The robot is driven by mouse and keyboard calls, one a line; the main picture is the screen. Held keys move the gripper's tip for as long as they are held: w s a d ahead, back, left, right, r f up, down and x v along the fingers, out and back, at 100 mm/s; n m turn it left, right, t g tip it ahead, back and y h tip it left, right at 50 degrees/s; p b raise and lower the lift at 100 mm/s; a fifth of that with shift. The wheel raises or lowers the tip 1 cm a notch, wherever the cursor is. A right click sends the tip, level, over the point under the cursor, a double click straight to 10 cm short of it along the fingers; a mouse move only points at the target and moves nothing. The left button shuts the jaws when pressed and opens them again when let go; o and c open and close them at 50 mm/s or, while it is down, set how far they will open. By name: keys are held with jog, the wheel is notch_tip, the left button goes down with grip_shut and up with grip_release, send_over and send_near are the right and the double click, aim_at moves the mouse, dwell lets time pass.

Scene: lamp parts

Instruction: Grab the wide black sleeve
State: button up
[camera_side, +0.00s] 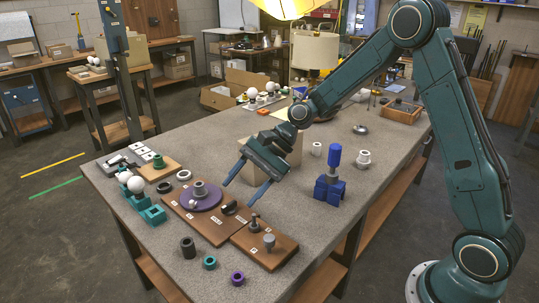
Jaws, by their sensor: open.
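A flat black ring (164,187) and a small black part (229,207) on the brown board are other dark pieces.
Teal ring (210,262) and purple ring (237,278) stand close right of the sleeve. A brown board (178,209) with a purple disc (201,196) and a second board (277,250) with upright posts lie near. A blue part (330,183) stands right.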

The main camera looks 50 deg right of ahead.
jog(key=shift+w+a+f+m+t+y, duration=0.1)
jog(key=shift+w+f+m+y, duration=0.6)
jog(key=shift+f+m, duration=0.75)
jog(key=shift+w+a+f+m+t+y, duration=0.1)
jog(key=shift+w+f+m+y, duration=0.65)
jog(key=shift+f+m, duration=0.7)
jog(key=shift+w+a+f+m+t+y, duration=0.1)
jog(key=shift+w+f+m+y, duration=0.75)
jog(key=shift+f, duration=1.05)
jog(key=shift+s, duration=0.15)
send_near(188, 245)
jog(key=shift+w+a+f, duration=0.35)
jog(key=shift+a+f, duration=0.1)
jog(key=shift+a, duration=0.25)
jog(key=shift+w+a+f, duration=0.4)
jog(key=shift+a+f, duration=0.05)
jog(key=shift+a, duration=0.25)
jog(key=shift+w+a+f, duration=0.35)
jog(key=shift+a+f, duration=0.1)
jog(key=shift+a, duration=0.25)
jog(key=shift+h, duration=0.3)
jog(key=shift+x, duration=2.55)
jog(key=shift+c, duration=0.2)
jog(key=c, duration=1)
